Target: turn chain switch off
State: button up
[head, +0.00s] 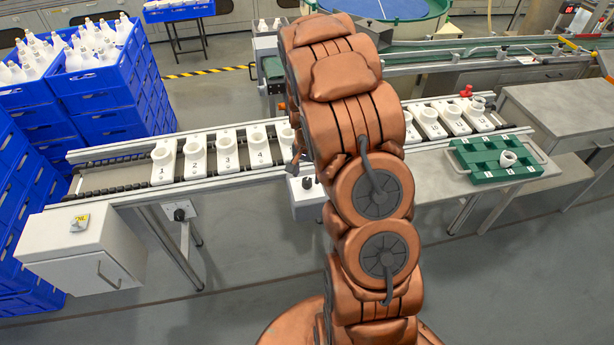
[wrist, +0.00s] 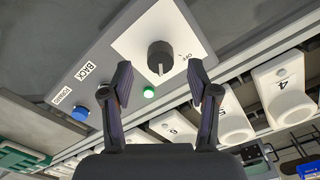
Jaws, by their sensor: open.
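The chain switch is a dark rotary knob (wrist: 160,57) on a white plate (wrist: 192,45), with small OFF lettering to its right in the wrist view. A pale mark on the knob points downward in that view, not at OFF. A green lamp (wrist: 149,92) beside the plate looks lit. My gripper (wrist: 160,82) is open, with one finger on each side of the knob in the picture; no contact shows. In the head view, the control box (head: 304,192) stands at the conveyor's front edge, partly hidden by my arm; the fingers are mostly hidden there.
Numbered white holders (head: 228,155) line the conveyor behind the box. A second knob (head: 179,214) is left along the front. A green tray (head: 467,160) lies right; blue crates (head: 95,85) stand left.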

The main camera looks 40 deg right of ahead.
aim_at(307, 183)
jog(key=shift+f+p, duration=0.35)
jog(key=shift+f, duration=1.05)
grip_shut()
